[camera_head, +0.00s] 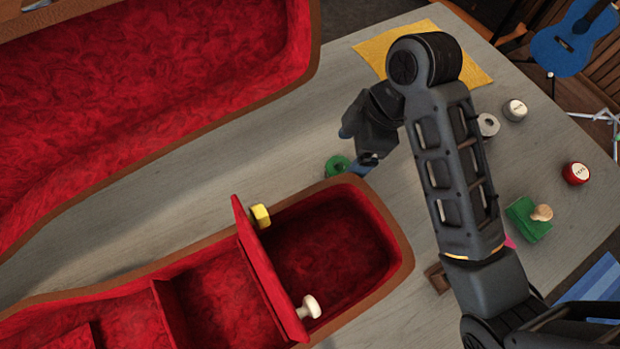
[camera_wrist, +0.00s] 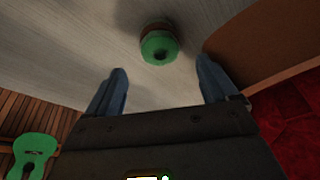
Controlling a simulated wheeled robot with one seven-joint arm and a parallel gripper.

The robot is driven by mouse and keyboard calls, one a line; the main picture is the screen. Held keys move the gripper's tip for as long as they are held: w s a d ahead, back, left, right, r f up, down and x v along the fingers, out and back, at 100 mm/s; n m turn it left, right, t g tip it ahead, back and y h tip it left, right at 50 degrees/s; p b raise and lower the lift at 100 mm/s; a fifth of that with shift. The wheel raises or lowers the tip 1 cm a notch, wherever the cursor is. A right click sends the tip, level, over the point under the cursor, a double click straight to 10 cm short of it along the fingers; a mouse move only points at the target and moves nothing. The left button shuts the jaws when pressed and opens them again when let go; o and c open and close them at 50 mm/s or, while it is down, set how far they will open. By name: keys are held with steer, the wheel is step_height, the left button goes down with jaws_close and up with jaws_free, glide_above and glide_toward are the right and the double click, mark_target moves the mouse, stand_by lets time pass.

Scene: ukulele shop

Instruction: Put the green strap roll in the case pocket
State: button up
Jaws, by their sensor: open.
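The green strap roll (camera_head: 338,166) stands on the grey table just beyond the rounded end of the red-lined case (camera_head: 403,245). In the wrist view the green roll (camera_wrist: 159,47) shows a hole in its middle and lies ahead of the fingertips, centred between them. My gripper (camera_wrist: 160,85) is open and empty, with blue fingers. In the head view my gripper (camera_head: 352,150) is beside the roll and partly hides it. The case pocket (camera_head: 335,250) at the near end is open and empty.
The other case half (camera_head: 150,80) lies at the upper left. A yellow cloth (camera_head: 475,72) lies behind my arm. A grey roll (camera_head: 488,125), a white-topped tin (camera_head: 515,110), a red tin (camera_head: 576,173) and a green block (camera_head: 528,218) stand on the right. Table left of the roll is clear.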

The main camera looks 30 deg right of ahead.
mark_target(340, 166)
steer(key=shift+s+r+n, duration=0.1)
steer(key=shift+r+n, duration=0.05)
steer(key=shift+n, duration=0.35)
steer(key=shift+a+f, duration=0.15)
steer(key=shift+f, duration=0.1)
steer(key=shift+b+x, duration=0.55)
steer(key=shift+x, duration=0.7)
steer(key=shift+s+d+p+x, duration=0.1)
steer(key=shift+d+p+x, duration=0.1)
steer(key=shift+x, duration=0.95)
steer(key=shift+s+d+p+x, duration=0.15)
steer(key=shift+x, duration=1.05)
steer(key=shift+w+f, duration=0.1)
steer(key=shift+w, duration=0.15)
steer(key=c, duration=1.3)
steer(key=shift+o, duration=0.2)
